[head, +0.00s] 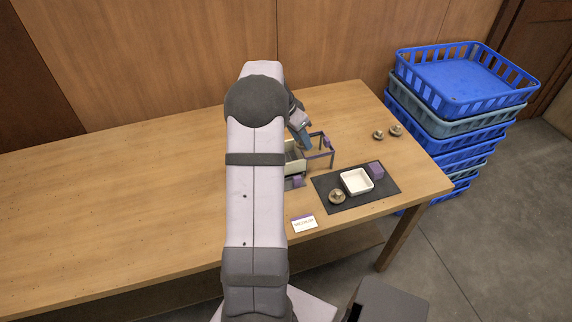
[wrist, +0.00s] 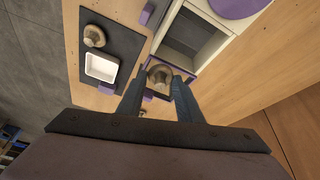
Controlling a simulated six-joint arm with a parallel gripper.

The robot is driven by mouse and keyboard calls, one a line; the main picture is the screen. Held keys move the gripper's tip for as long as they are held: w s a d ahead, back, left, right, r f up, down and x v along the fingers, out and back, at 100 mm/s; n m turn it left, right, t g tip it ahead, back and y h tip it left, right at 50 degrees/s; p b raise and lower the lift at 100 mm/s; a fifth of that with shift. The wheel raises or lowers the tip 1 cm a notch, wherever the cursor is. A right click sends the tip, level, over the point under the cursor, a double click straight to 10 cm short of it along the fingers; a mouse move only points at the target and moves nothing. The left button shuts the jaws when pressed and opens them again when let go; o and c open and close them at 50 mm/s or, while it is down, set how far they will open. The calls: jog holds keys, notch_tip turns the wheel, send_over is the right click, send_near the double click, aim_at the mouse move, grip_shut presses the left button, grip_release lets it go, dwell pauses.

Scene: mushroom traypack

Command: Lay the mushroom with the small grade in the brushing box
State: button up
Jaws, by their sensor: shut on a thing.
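My gripper (wrist: 166,82) points down over a purple-edged frame (wrist: 177,69) in the wrist view. It is shut on a brown mushroom (wrist: 159,75), whose cap shows between the fingertips. In the head view my gripper (head: 304,139) is beside the same frame (head: 319,154), and the held mushroom cannot be made out. A cream-walled box (head: 293,160) with a dark inside stands left of the frame; it also shows in the wrist view (wrist: 215,46). I cannot tell which is the brushing box, nor read any grade.
A dark mat (head: 328,179) carries a white tray (head: 357,188), a brown mushroom (head: 337,197) and a purple block (head: 376,168). Two mushrooms (head: 378,135) (head: 395,130) lie at the back right. A label card (head: 304,223) lies in front. Blue crates (head: 459,105) stand right of the table.

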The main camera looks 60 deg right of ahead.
jog(key=shift+w+a+r+m+g+y, duration=0.55)
jog(key=shift+w+r+m, duration=0.35)
jog(key=shift+w+m, duration=1.4)
jog(key=shift+n, duration=0.4)
jog(key=shift+w+f+p, duration=0.2)
jog(key=shift+f+p, duration=0.35)
jog(key=shift+f, duration=1.95)
jog(key=shift+w+f+p, duration=0.2)
jog(key=shift+f+p, duration=0.35)
jog(key=shift+f, duration=1.95)
jog(key=shift+f, duration=0.1)
jog(key=o, duration=0.3)
jog(key=shift+f, duration=0.1)
jog(key=shift+o, duration=0.8)
jog(key=shift+r, duration=0.2)
